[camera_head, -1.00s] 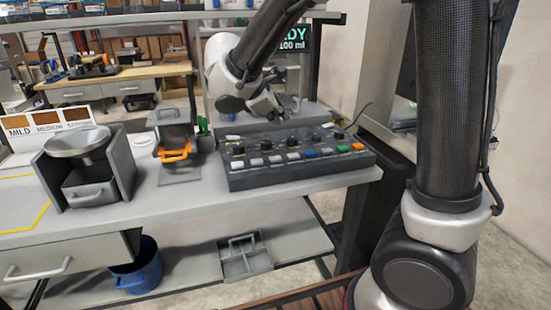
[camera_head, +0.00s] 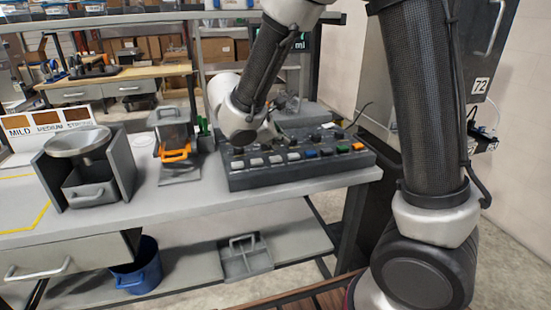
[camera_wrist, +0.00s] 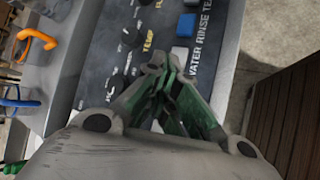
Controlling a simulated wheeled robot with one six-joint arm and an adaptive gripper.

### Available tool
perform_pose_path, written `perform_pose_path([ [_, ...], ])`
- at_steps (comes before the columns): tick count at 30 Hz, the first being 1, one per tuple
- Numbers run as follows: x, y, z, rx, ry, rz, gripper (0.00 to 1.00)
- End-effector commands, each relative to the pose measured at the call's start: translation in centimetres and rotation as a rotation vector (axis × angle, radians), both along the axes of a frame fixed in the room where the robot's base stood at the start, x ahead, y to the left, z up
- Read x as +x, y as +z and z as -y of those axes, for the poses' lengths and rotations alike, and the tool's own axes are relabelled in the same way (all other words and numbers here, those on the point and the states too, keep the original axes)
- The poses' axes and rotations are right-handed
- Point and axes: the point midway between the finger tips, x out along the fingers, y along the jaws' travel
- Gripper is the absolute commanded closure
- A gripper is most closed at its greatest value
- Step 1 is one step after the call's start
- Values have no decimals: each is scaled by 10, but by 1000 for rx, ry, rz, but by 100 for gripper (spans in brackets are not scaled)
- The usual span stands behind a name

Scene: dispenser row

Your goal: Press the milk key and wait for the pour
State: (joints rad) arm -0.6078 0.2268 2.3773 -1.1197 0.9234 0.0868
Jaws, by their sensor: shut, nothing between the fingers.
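The dark key panel (camera_head: 300,172) lies on the bench with a front row of white, blue, green and orange keys and black knobs behind. It also shows in the wrist view (camera_wrist: 112,45), with the words TEMP, WATER, RINSE and TEA, a blue key (camera_wrist: 186,25) and a white key (camera_wrist: 180,50). I cannot read a milk label, so I cannot tell which key is milk. My gripper (camera_wrist: 158,66) is shut and empty over the panel; it hides part of the keys. In the head view it is low over the panel's back left. Contact with a key cannot be told.
A display (camera_head: 303,45) behind the panel is mostly hidden by my arm. A blue bucket (camera_head: 138,268) is below the bench.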

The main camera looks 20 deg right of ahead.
Motion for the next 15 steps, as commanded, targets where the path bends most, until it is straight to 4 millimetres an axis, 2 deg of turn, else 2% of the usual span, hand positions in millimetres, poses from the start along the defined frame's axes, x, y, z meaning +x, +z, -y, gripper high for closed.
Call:
perform_pose_path([
  [6,0,-13,0,2,-1,0,100],
  [15,0,-15,0,1,0,1,100],
])
